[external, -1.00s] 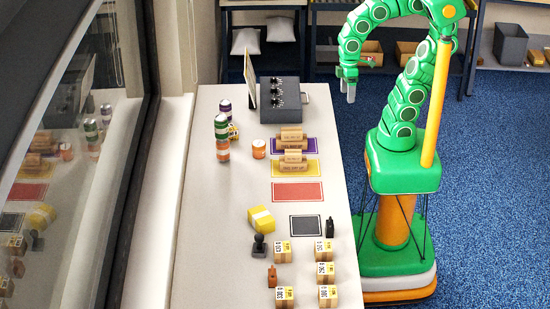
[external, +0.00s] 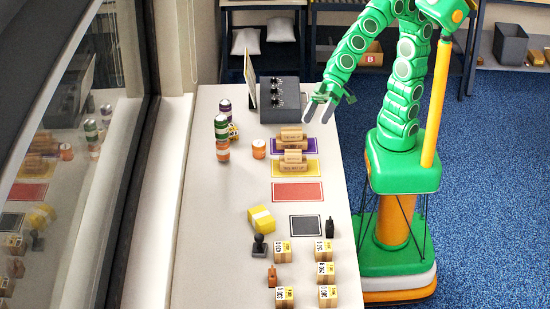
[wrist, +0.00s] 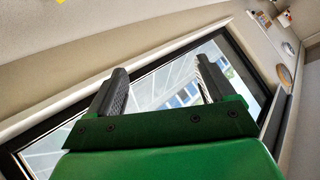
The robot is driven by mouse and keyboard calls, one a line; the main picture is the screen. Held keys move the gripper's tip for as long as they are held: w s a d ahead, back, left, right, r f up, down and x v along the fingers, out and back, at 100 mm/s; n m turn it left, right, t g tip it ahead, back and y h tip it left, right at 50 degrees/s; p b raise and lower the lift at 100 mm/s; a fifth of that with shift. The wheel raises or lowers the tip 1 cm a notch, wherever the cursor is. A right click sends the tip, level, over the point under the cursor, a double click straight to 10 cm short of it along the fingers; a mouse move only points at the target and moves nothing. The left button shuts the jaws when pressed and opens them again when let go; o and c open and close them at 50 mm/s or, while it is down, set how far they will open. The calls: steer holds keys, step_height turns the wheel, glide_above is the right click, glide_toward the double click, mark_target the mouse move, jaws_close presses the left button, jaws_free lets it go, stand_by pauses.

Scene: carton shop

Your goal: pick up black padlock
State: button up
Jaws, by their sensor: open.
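A small black object that looks like the black padlock (external: 329,228) stands at the right edge of the table, beside the dark grey mat (external: 306,229). My gripper (external: 319,116) is open and empty, above the right side of the table near the grey knob box, well behind the padlock. The wrist view shows its two spread fingers (wrist: 160,82) with nothing between them. The padlock cannot be made out in the wrist view.
Boxes with labels (external: 325,250) stand just in front of the padlock. A black stamp (external: 258,246), a yellow block (external: 261,218) and a brown padlock-like item (external: 272,277) are nearby. Stacked cans (external: 222,130) and a grey knob box (external: 280,100) stand farther back. The red mat (external: 297,192) is bare.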

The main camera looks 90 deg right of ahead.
steer(key=a+m+t+h, duration=0.1)
steer(key=a+m+t, duration=0.35)
steer(key=a, duration=0.95)
steer(key=s+d+f+t+h, duration=0.35)
steer(key=s+f+h, duration=0.55)
steer(key=s+f, duration=0.35)
glide_toward(329, 228)
steer(key=shift+w+d+f+m+g, duration=0.2)
steer(key=shift+w+d+f, duration=0.2)
steer(key=shift+f, duration=0.2)
steer(key=shift+w+d+f+m+g, duration=0.15)
steer(key=shift+w+d+f, duration=0.15)
steer(key=shift+w+f, duration=0.25)
steer(key=shift+x, duration=3.85)
steer(key=shift+d+r, duration=0.1)
steer(key=shift+d, duration=0.05)
steer(key=shift+c, duration=0.5)
